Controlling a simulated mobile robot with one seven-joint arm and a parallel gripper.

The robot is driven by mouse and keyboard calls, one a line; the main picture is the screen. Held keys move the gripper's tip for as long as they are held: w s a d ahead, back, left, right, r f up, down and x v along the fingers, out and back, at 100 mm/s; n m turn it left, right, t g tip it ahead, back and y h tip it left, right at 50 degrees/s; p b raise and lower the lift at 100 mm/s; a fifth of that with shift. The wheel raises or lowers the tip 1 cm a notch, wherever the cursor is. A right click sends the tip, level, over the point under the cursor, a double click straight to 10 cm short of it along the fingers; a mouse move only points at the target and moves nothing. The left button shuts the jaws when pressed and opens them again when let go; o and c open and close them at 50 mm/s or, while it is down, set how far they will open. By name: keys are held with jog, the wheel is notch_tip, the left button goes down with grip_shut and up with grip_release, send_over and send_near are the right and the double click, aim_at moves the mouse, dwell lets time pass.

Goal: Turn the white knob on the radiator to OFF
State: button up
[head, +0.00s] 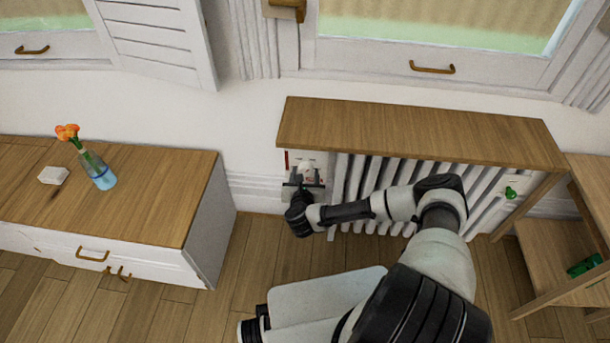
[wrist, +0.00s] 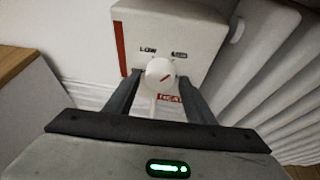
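The white knob (wrist: 160,73) sits on the face of a white control box (wrist: 172,30) with a red stripe. In the head view, my gripper (head: 304,184) is at the box by the left end of the radiator (head: 357,178).
A wooden shelf (head: 420,135) overhangs the radiator. A green knob (head: 511,192) is at its right end. A low cabinet (head: 140,210) with a flower vase (head: 99,172) stands at left, and an open wooden shelf unit (head: 560,250) at right. The floor between is clear.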

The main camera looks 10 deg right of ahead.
jog(key=c, duration=0.8)
